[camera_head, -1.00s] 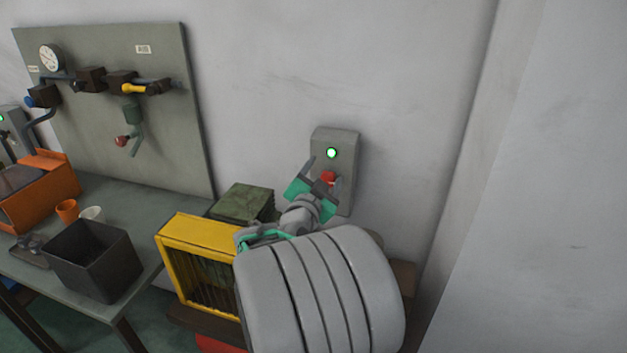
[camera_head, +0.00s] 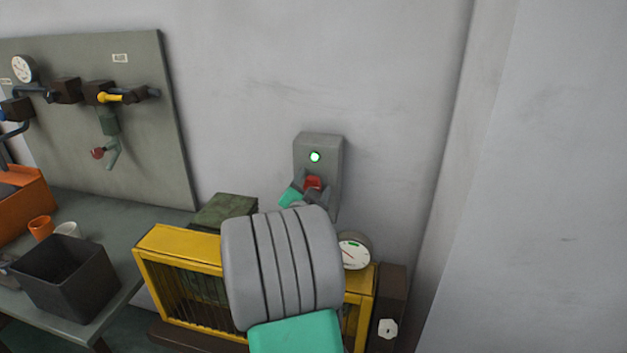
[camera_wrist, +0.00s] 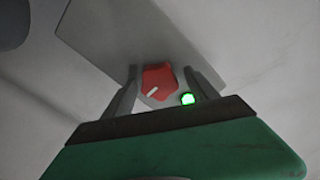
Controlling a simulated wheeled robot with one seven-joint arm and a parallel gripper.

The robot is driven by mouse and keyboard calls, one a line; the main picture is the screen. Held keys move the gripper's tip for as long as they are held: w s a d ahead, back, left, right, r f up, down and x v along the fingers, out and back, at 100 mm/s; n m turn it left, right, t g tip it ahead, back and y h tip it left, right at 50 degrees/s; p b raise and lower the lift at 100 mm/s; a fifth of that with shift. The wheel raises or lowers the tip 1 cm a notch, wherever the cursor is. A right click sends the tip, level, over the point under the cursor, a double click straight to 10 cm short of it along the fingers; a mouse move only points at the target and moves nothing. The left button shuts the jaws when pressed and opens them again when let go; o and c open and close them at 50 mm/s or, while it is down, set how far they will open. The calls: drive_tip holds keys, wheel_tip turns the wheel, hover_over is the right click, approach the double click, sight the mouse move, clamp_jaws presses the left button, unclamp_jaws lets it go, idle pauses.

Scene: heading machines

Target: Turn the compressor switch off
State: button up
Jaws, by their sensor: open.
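The compressor switch is a red knob (camera_head: 313,183) on a grey wall box (camera_head: 333,160), with a lit green lamp (camera_head: 315,157) above it. In the wrist view the red knob (camera_wrist: 159,81) carries a white mark and lies between the two fingers of my gripper (camera_wrist: 162,88). The fingers are spread on either side of it, and I cannot tell whether they touch it. The green lamp (camera_wrist: 188,99) is lit beside the right finger. In the head view my gripper (camera_head: 304,190) is at the knob, partly hidden by my arm.
A yellow-framed machine (camera_head: 180,245) stands below the box, with a round gauge (camera_head: 353,251) on it. At the left are a bench with a dark bin (camera_head: 65,280) and a panel of valves (camera_head: 150,150). The wall to the right is bare.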

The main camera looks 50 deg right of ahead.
drive_tip(key=shift+d, duration=0.1)
drive_tip(key=c, duration=1.4)
